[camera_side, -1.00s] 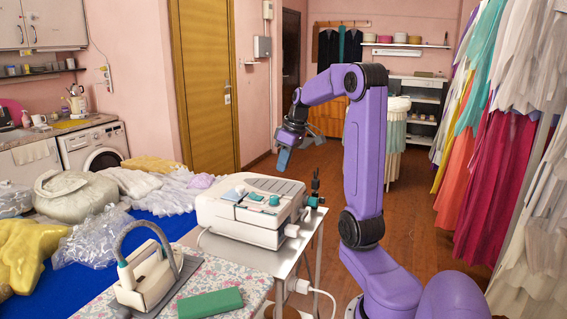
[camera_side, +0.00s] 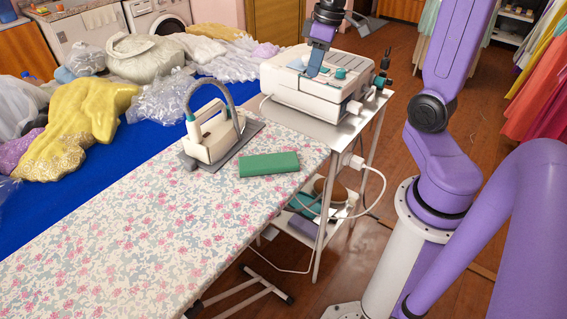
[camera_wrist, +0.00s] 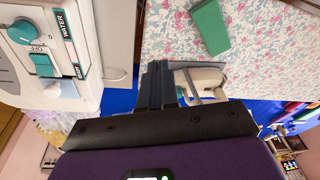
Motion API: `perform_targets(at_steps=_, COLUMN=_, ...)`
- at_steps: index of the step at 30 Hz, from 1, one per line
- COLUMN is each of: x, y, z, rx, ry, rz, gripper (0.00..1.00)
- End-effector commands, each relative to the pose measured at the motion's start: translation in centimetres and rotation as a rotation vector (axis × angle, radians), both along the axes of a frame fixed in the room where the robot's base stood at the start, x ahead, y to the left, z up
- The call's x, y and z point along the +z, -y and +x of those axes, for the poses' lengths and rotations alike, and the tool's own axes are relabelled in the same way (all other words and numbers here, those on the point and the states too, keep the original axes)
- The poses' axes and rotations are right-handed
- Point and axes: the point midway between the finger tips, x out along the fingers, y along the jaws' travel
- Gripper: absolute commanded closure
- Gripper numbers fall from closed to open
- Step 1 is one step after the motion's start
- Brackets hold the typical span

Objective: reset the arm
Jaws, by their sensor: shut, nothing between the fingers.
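My gripper (camera_side: 314,72) shows at the top of the side view, in front of or above the white steam unit (camera_side: 290,97); the gap to it cannot be judged. Its dark fingers (camera_wrist: 158,72) are together and empty in the wrist view. The steam unit, with teal knobs, stands on a metal trolley. The iron (camera_side: 213,136) rests on a grey plate on the ironing board (camera_side: 120,240), to the left of the unit. In the wrist view the iron (camera_wrist: 207,80) is partly hidden behind my fingers.
A green block (camera_side: 269,165) lies on the board near its right end. Bagged and folded garments (camera_side: 85,115) cover the blue surface at left. A white cable (camera_side: 375,190) hangs beside the trolley. Coloured gowns (camera_side: 545,105) hang at right.

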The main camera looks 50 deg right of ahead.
Motion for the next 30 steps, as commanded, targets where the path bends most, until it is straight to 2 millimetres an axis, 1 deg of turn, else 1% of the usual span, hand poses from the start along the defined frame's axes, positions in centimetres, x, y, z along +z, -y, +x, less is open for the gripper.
perform_targets(at_steps=1, x=-0.3, y=-1.9, z=-0.6, rx=0.048, ry=-0.01, rz=-0.003, gripper=1.0)
perform_targets(at_steps=6, x=-1.2, y=-6.8, z=-3.2, rx=0.173, ry=-0.039, rz=-0.018, gripper=1.0)
perform_targets(at_steps=9, x=-1.8, y=-9.3, z=-5.2, rx=0.248, ry=-0.055, rz=-0.029, gripper=1.0)
perform_targets(at_steps=11, x=-2.1, y=-10.6, z=-6.4, rx=0.293, ry=-0.062, rz=-0.037, gripper=1.0)
perform_targets(at_steps=15, x=-2.9, y=-13.1, z=-9.7, rx=0.397, ry=-0.077, rz=-0.059, gripper=1.0)
perform_targets(at_steps=21, x=-4.0, y=-15.4, z=-14.5, rx=0.547, ry=-0.09, rz=-0.096, gripper=1.0)
perform_targets(at_steps=24, x=-4.5, y=-15.9, z=-16.7, rx=0.616, ry=-0.091, rz=-0.115, gripper=1.0)
perform_targets(at_steps=27, x=-4.9, y=-16.1, z=-18.5, rx=0.669, ry=-0.092, rz=-0.129, gripper=1.0)
perform_targets(at_steps=30, x=-5.1, y=-16.2, z=-19.6, rx=0.704, ry=-0.09, rz=-0.139, gripper=1.0)
